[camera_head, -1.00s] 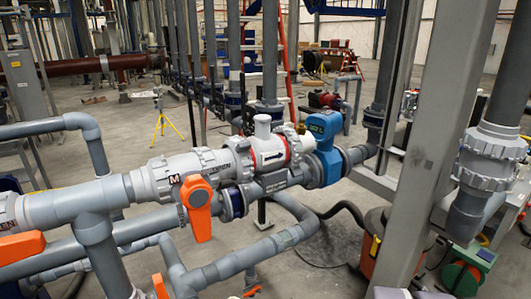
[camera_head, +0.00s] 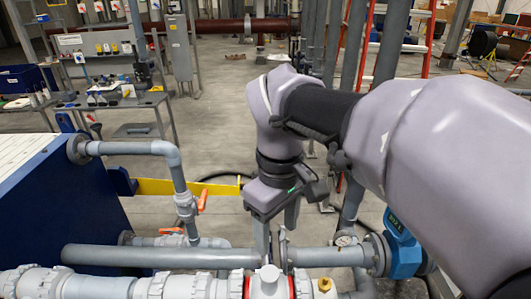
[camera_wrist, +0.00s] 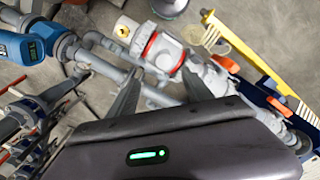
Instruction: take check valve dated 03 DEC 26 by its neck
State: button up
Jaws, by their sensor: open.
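The check valve (camera_head: 268,289) is a white body with a red ring at its side and a short upright neck (camera_head: 268,273), at the bottom edge of the head view. Its lower part is cut off there. In the wrist view the white valve (camera_wrist: 157,50) with its red ring lies just beyond the fingertips. My gripper (camera_head: 273,262) is open, pointing down, with its fingers close above or around the neck; I cannot tell if they touch it. In the wrist view my gripper's fingers (camera_wrist: 160,70) stand apart. No date is readable on the valve.
A blue flowmeter (camera_head: 403,248) sits right of the valve on the pipe. A small brass fitting (camera_head: 323,285) is beside the valve. A grey pipe (camera_head: 160,257) runs behind it. An orange-handled valve (camera_head: 187,205) and a blue tank (camera_head: 85,200) stand at left.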

send_over(269, 273)
jog(key=s, duration=0.1)
notch_tip(269, 273, down, 6)
jog(key=shift+s+b, duration=0.1)
jog(key=shift+b, duration=0.3)
jog(key=f, duration=0.3)
jog(key=w+d+f, duration=0.1)
jog(key=shift+f, duration=0.2)
jog(key=f, duration=0.3)
jog(key=a+f, duration=0.1)
jog(key=f, duration=0.1)
jog(key=shift+w+f, duration=0.1)
jog(key=shift+w, duration=0.05)
jog(key=shift+w+d, duration=0.1)
jog(key=shift+s, duration=0.2)
jog(key=shift+c, duration=1.3)
grip_shut()
